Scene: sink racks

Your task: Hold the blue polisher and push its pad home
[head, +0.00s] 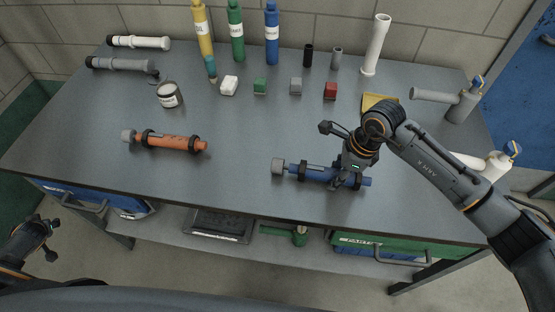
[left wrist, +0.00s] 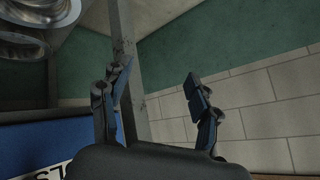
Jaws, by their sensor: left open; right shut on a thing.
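The blue polisher (head: 316,173) lies on the table near its front edge, right of the middle. Its grey pad (head: 278,165) is at its left end; whether it sits fully home is too small to tell. My right gripper (head: 350,181) reaches down from the right and is shut on the polisher's body near its right end, hiding part of it. My left gripper (head: 48,238) is low at the left, off the table and far from the polisher. In the left wrist view its two fingers (left wrist: 158,95) are apart with nothing between them.
An orange polisher (head: 172,142) lies left on the table, with a round tin (head: 169,95) behind it. A shelf with a green bin (head: 400,250) is below. The table between the two polishers is clear.

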